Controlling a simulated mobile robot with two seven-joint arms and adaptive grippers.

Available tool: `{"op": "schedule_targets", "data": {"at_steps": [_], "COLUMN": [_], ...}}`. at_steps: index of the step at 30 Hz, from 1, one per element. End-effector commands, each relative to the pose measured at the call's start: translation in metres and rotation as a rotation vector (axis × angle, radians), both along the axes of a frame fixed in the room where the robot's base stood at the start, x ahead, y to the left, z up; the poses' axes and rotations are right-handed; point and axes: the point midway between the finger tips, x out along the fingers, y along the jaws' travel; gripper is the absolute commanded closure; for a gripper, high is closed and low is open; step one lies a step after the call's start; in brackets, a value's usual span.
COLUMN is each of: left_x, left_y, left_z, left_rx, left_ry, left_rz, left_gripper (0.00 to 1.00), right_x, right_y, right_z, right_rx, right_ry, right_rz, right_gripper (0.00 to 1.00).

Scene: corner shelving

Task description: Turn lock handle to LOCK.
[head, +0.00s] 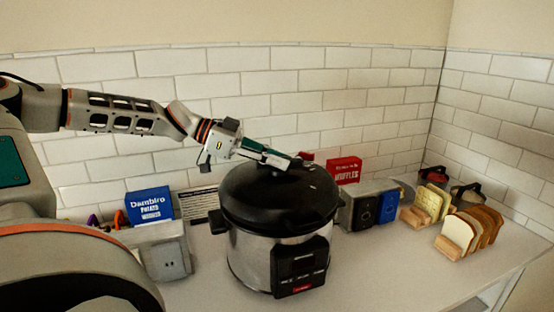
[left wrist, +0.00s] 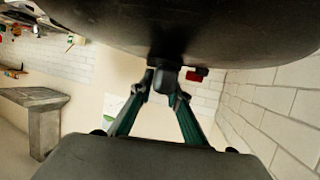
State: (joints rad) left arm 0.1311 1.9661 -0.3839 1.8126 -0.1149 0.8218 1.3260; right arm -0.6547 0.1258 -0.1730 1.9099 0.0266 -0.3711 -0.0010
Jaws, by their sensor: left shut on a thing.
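A pressure cooker with a black domed lid (head: 262,200) and a steel body (head: 250,255) stands on the counter. My left gripper (head: 290,161) reaches in from the left over the top of the lid. In the left wrist view its two green fingers close on a short dark lock handle (left wrist: 166,80), which joins the dark lid (left wrist: 200,40). In the head view the fingers mostly cover the handle. A small red part (left wrist: 195,74) shows beside the handle. I cannot make out any lock marking or the handle's setting. My right gripper is not in view.
A grey appliance (head: 165,252) and a blue box (head: 149,206) stand left of the cooker. A red box (head: 344,170), a grey toaster-like unit (head: 362,210) and bread racks (head: 455,232) stand to the right. The counter front right of the cooker is clear.

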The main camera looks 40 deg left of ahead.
Motion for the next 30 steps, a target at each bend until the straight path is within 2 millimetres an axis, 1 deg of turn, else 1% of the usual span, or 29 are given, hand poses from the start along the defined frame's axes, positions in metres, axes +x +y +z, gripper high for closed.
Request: {"op": "schedule_targets", "data": {"at_steps": [1, 17, 23, 30], "left_x": [0.001, 0.0022, 0.0026, 0.0033], "left_y": [0.0016, 0.0016, 0.0015, 0.0012], "left_z": [-0.0025, -0.0037, -0.0035, -0.0023], "left_rx": [0.0, 0.003, 0.002, 0.003], "left_ry": [0.003, 0.006, 0.008, 0.005], "left_rz": [-0.026, -0.336, -0.45, -0.572], "left_gripper": [1.0, 1.0, 1.0, 1.0], "right_x": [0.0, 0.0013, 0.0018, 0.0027], "right_y": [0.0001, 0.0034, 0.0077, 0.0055], "right_z": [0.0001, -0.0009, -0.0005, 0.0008], "right_rx": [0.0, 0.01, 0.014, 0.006], "right_ry": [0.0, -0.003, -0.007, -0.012], "right_rz": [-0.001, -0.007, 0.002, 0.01], "right_gripper": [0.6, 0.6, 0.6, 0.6]}}
